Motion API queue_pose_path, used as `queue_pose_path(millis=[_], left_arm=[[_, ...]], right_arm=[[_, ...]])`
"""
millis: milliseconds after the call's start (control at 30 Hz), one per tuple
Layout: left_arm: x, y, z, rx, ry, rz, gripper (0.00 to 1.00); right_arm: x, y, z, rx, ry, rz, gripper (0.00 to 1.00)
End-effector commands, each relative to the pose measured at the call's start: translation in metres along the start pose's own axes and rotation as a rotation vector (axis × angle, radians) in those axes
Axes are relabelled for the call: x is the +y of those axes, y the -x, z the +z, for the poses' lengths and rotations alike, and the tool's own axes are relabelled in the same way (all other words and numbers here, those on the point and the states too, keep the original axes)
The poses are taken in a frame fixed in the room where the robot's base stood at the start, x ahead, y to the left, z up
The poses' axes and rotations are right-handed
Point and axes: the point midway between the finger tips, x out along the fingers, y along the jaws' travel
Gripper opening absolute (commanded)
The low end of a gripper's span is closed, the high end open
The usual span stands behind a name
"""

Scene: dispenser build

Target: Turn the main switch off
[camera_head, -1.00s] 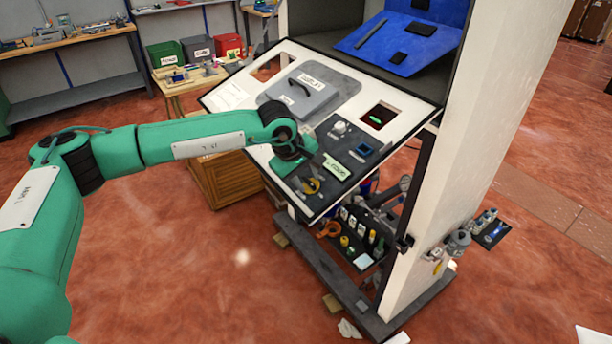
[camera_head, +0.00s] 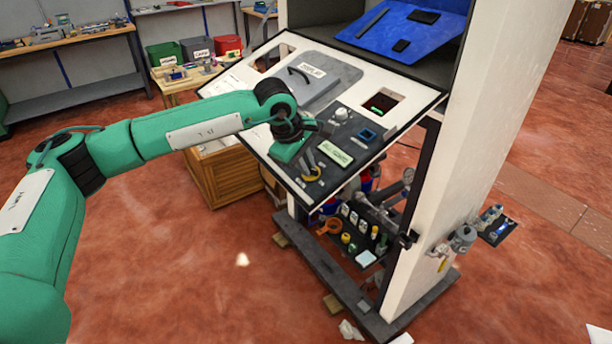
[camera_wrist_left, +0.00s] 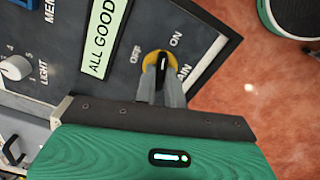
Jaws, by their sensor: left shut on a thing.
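The main switch (camera_head: 312,175) is a yellow disc with a black knob at the near corner of the sloping control panel (camera_head: 222,86). In the left wrist view, the switch's yellow disc (camera_wrist_left: 147,62) shows with OFF printed on its left and ON at its upper right. My left gripper (camera_wrist_left: 163,73) has its two grey fingers on either side of the black knob and is shut on it. The knob's white mark points upward, roughly between the two labels; its exact setting is hard to tell. In the head view, my left gripper (camera_head: 308,166) hides part of the switch. My right gripper is out of view.
Beside the switch are a green ALL GOOD display (camera_head: 335,153), a white light knob (camera_head: 341,115) and a small blue-framed part (camera_head: 366,134). A grey lid with a handle (camera_head: 318,76) lies further back. A wooden crate (camera_head: 222,178) stands behind my arm.

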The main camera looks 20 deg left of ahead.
Motion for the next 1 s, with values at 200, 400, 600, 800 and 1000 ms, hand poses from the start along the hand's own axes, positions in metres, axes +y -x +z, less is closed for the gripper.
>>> queue_pose_path(millis=[200,400,600,800,1000], left_arm=[[-0.002,-0.007,-0.001,-0.001,0.206,0.004,0.00],[-0.002,-0.006,0.000,-0.002,0.396,0.002,0.00],[-0.001,-0.005,0.000,-0.001,0.587,0.003,0.00],[0.000,-0.003,0.000,-0.002,0.775,0.004,0.00],[0.000,-0.002,0.000,-0.002,0.957,0.003,0.00]], right_arm=[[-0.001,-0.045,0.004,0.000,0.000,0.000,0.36],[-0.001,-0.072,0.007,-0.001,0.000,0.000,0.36],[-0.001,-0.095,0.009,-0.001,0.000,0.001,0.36],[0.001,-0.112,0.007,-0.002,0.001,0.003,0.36],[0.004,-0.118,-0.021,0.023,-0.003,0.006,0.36]])
